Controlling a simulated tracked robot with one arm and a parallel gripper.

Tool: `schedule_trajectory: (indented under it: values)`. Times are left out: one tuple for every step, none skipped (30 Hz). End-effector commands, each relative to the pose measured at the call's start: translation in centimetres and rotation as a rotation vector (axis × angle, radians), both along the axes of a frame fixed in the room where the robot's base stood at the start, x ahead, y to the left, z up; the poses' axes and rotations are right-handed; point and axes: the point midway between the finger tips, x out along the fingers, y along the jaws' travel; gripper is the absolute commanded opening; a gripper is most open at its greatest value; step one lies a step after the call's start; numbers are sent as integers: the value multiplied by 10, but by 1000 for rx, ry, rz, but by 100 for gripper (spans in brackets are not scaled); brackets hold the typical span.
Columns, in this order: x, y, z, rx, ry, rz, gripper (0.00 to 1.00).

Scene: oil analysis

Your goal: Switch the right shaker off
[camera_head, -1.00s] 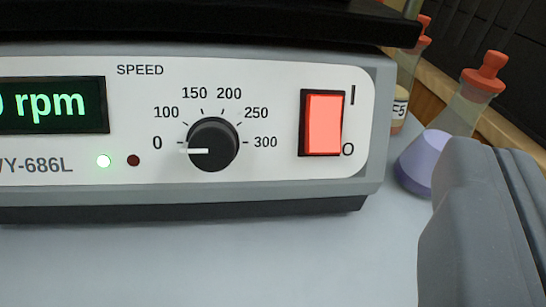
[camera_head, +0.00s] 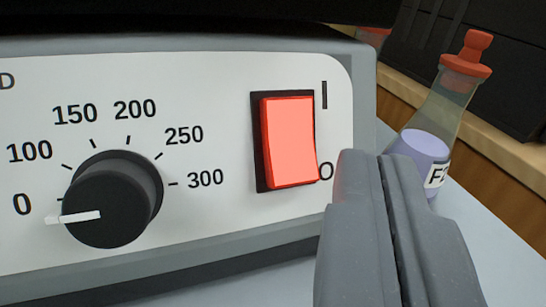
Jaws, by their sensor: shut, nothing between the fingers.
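The shaker (camera_head: 222,82) fills the left and middle of the view with its white front panel. Its red rocker switch (camera_head: 289,141) sits in a black frame, is lit, and has "I" above and "O" below at its right side. The black speed knob (camera_head: 112,200) is at the left, its white pointer near 0. My gripper (camera_head: 372,160) is shut and empty, with its grey fingertips just right of and below the switch, close to the "O" mark. Whether the fingers touch the panel cannot be told.
A flask (camera_head: 440,125) with an orange stopper and purple liquid stands right of the shaker, partly behind my gripper. A wooden ledge (camera_head: 500,150) and dark panels lie behind it. Pale bench surface shows below the shaker.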

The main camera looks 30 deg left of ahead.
Motion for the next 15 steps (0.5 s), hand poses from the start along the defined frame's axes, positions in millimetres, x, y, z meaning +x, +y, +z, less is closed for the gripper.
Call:
schedule_trajectory:
  values:
    - [3,4,-3,0,0,1,0]
    - [4,5,-4,0,-1,1,0]
    - [5,7,-6,0,-1,1,0]
    - [6,9,-7,-1,-1,1,0]
    - [7,10,-8,-1,0,1,0]
    - [8,11,-9,-1,0,1,0]
    - [9,11,-9,-1,0,0,0]
    - [9,12,-10,-1,0,0,0]
    - [9,12,-10,0,0,0,0]
    - [10,13,-11,0,0,0,0]
    - [10,13,-11,0,0,-1,0]
    - [10,13,-11,0,0,-1,0]
    - [10,13,-11,0,0,-1,0]
    - [10,13,-11,0,0,-1,0]
    - [10,13,-11,0,1,-1,0]
